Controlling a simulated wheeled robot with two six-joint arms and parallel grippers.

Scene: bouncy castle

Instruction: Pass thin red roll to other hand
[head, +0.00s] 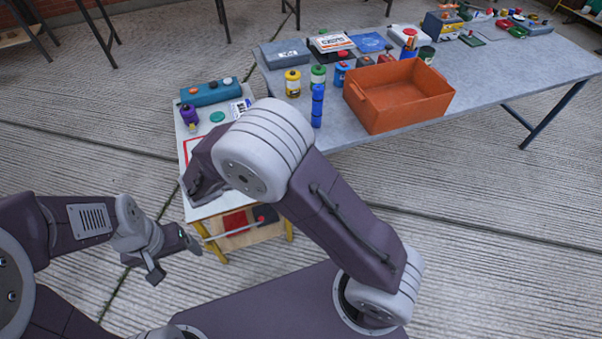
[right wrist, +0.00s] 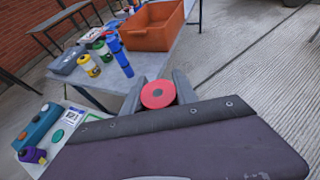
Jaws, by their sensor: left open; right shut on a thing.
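The thin red roll (right wrist: 158,95) shows in the right wrist view as a round red disc with a dark centre. My right gripper (right wrist: 157,90) is shut on it, with one grey finger on each side. In the head view my right arm hides the roll and the right fingers. My left gripper (head: 173,260) is in the head view at the lower left, open and empty. It is over the floor, to the left of the small table's front and apart from the roll.
A small white-topped table (head: 228,207) holds a teal box (head: 207,93) and a purple bottle (head: 189,117). The long grey table (head: 475,103) carries an orange bin (head: 400,97), a blue bottle (head: 317,105) and several containers. Ribbed floor (head: 500,260) is open at the right.

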